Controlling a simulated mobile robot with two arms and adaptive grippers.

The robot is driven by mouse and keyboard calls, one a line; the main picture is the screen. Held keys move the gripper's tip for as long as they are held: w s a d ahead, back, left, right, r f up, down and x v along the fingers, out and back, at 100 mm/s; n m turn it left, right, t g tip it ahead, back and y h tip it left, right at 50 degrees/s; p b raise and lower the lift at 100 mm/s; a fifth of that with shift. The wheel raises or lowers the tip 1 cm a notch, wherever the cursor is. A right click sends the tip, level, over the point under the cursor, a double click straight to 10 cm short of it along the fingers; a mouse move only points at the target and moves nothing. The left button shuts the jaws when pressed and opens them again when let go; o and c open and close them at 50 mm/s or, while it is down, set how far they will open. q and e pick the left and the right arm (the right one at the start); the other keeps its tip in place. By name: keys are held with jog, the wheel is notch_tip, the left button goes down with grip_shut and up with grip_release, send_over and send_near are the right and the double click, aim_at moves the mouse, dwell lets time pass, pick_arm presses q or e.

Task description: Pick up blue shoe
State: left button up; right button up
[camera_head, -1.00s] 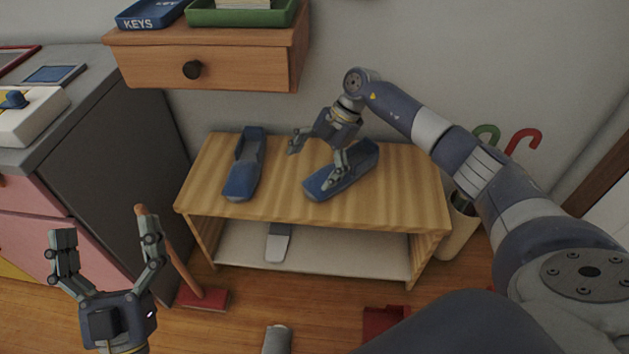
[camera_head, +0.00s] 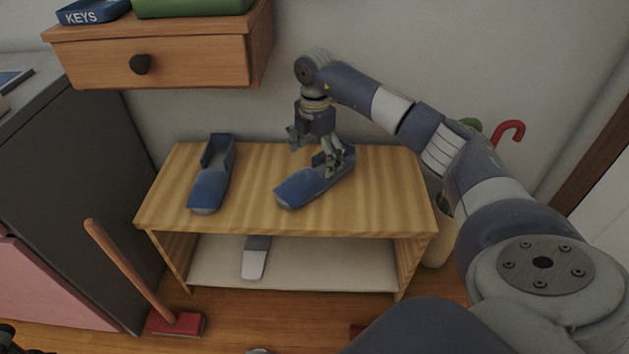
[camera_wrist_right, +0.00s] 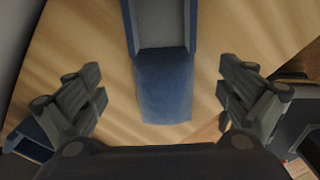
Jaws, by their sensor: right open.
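Two blue shoes rest on the wooden table: a left shoe (camera_head: 210,185) and a right shoe (camera_head: 297,190). My right gripper (camera_head: 314,153) is open and empty above the table, its fingers in front of the right shoe's heel end. In the right wrist view, one blue shoe (camera_wrist_right: 165,85) lies beyond and between the open fingers, toe toward the gripper. Part of another blue shoe (camera_wrist_right: 30,142) shows behind the left finger. Contact is not clear. Only a dark bit of my left gripper (camera_head: 8,336) shows at the bottom left corner.
The table (camera_head: 255,218) has bare top between the shoes and a lower shelf holding a grey-white item (camera_head: 256,258). A wooden drawer (camera_head: 165,60) hangs above its left. A red-based stick (camera_head: 175,322) stands left; an umbrella holder (camera_head: 440,240) stands right.

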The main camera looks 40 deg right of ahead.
aim_at(315, 172)
jog(key=f+b, duration=0.2)
jog(key=f, duration=0.2)
jog(key=shift+s+a+f+b, duration=0.2)
jog(key=shift+s+f+b, duration=0.1)
jog(key=shift+b, duration=0.1)
jog(key=shift+w+f, duration=0.1)
jog(key=shift+f, duration=0.3)
jog(key=shift+r, duration=0.1)
jog(key=shift+c, duration=0.6)
jog(key=c, duration=1.2)
